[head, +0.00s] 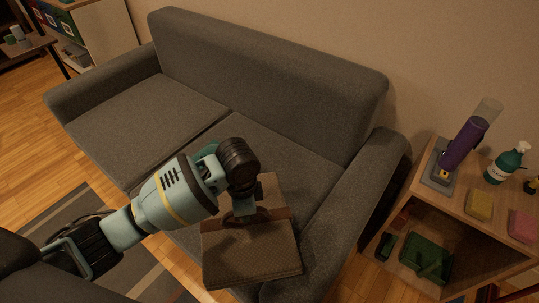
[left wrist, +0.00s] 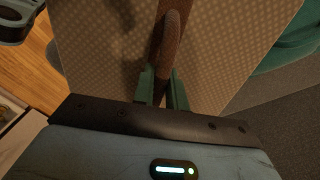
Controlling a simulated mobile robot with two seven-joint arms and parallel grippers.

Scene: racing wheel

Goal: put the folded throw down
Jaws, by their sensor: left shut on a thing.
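The folded throw (head: 252,258) is brown with a fine dotted pattern and a darker brown ridge or band across it. In the head view it is over the front of the sofa's right seat cushion and reaches past the front edge. I cannot tell whether it touches the cushion. My left gripper (head: 247,215) comes down on it from above and is shut on the darker ridge. In the left wrist view the throw (left wrist: 105,55) fills most of the picture, and the ridge runs between the two teal fingers (left wrist: 163,92). My right gripper is not in view.
The grey sofa (head: 165,103) has its left seat clear and its right armrest (head: 325,235) close beside the throw. A striped rug (head: 75,222) lies in front.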

